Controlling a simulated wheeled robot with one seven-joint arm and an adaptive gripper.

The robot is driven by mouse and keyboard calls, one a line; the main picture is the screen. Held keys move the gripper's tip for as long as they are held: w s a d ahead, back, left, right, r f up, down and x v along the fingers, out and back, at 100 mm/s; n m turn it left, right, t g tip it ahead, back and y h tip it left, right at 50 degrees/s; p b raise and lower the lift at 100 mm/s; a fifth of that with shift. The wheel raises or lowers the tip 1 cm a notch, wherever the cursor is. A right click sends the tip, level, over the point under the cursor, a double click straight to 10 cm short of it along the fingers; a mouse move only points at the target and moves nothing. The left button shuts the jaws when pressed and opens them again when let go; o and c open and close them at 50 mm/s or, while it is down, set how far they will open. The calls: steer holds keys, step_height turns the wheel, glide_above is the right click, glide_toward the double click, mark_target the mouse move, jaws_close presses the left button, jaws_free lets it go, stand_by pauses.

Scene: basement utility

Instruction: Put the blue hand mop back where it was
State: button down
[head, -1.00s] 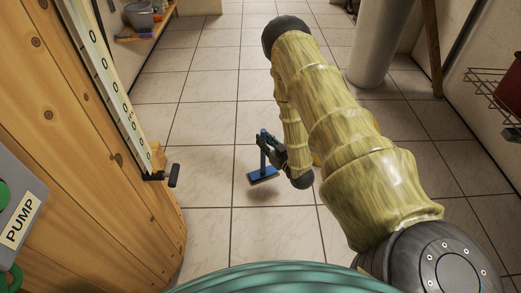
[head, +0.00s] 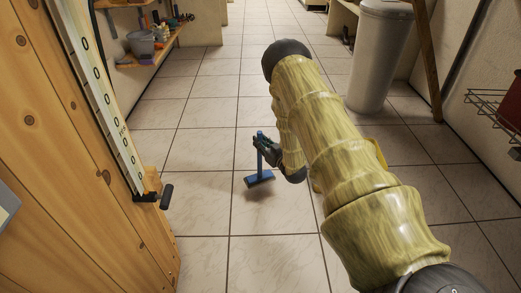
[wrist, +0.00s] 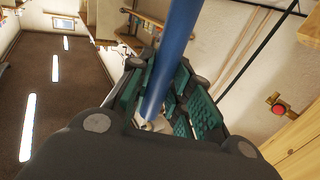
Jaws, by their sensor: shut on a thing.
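The blue hand mop (head: 260,179) has an upright blue handle and a flat rectangular head at the bottom. My gripper (head: 264,146) is shut on its handle, and the mop hangs over the tiled floor; the gap below it is hard to judge. In the wrist view the blue handle (wrist: 172,55) runs between the green-padded fingers of my gripper (wrist: 165,97). No spot that is clearly the mop's former place can be made out.
A wooden shelf (head: 163,48) at the upper left holds a grey bucket (head: 140,43) and several small items. A wooden door or panel (head: 75,190) stands at the left. A grey bin (head: 378,60) stands at the upper right, near a wire rack (head: 490,97). The middle floor is clear.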

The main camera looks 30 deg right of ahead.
mark_target(260, 157)
steer(key=shift+w+d+f+b, duration=0.1)
steer(key=shift+w+f+b, duration=0.1)
steer(key=shift+f+b, duration=0.6)
steer(key=shift+w+d+f+b, duration=0.15)
steer(key=shift+f+b, duration=0.35)
steer(key=shift+f, duration=0.6)
steer(key=c, duration=1.3)
jaws_free()
